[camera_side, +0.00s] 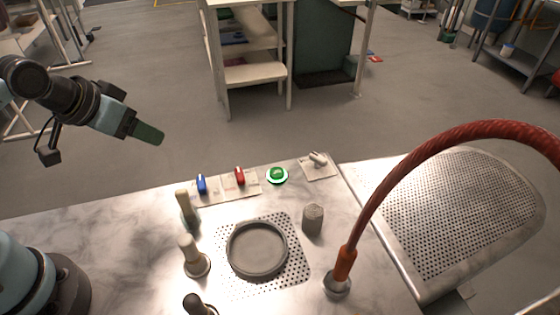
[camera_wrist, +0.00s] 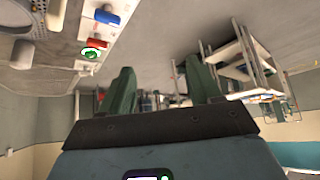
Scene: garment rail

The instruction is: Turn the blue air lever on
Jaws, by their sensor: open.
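The blue air lever (camera_side: 201,184) stands up from a pale plate at the back edge of the metal table. In the wrist view the blue lever (camera_wrist: 107,17) is at the upper left. Beside it on the same plate is a red lever (camera_side: 239,175), also in the wrist view (camera_wrist: 97,43). My gripper (camera_side: 155,136) is in the air to the upper left of the blue lever, well apart from it. In the wrist view its two green fingers (camera_wrist: 161,82) are spread with nothing between them. I cannot tell which lever setting is on.
A green button (camera_side: 277,175) and a small switch plate (camera_side: 318,165) are right of the levers. Several knobbed posts (camera_side: 188,208) stand in front. A round dish (camera_side: 229,262), a grey knob (camera_side: 313,219) and a red hose (camera_side: 385,178) are on the table. The air around my gripper is clear.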

